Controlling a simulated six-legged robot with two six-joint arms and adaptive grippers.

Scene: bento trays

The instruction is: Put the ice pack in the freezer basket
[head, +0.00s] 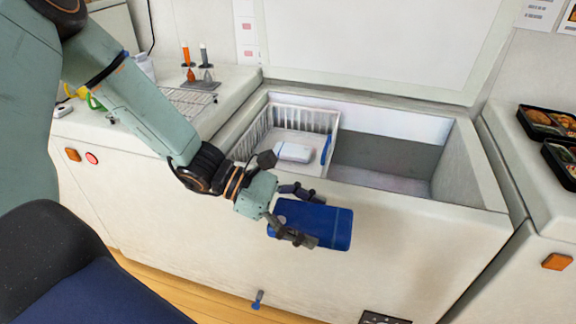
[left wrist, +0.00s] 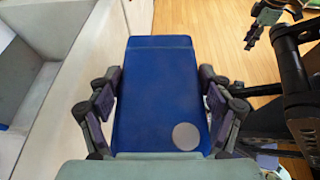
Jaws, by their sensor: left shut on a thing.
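A blue ice pack (head: 328,226) is held in my left gripper (head: 295,215), in front of the open chest freezer's front wall. The ice pack also shows in the left wrist view (left wrist: 158,95), with a finger on each side of it and a pale round spot near its lower end. The white wire freezer basket (head: 300,121) sits inside the freezer at the left, above and behind the gripper in the head view. A white block-like pack (head: 293,152) lies in the basket. In the left wrist view, parts of what may be my right gripper (left wrist: 270,20) show at the upper right; its jaws are unclear.
The freezer (head: 400,205) has its lid raised; the space right of the basket looks empty. A counter with a wire rack (head: 188,101) and utensils stands at left. Bento trays (head: 548,122) lie on the right counter.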

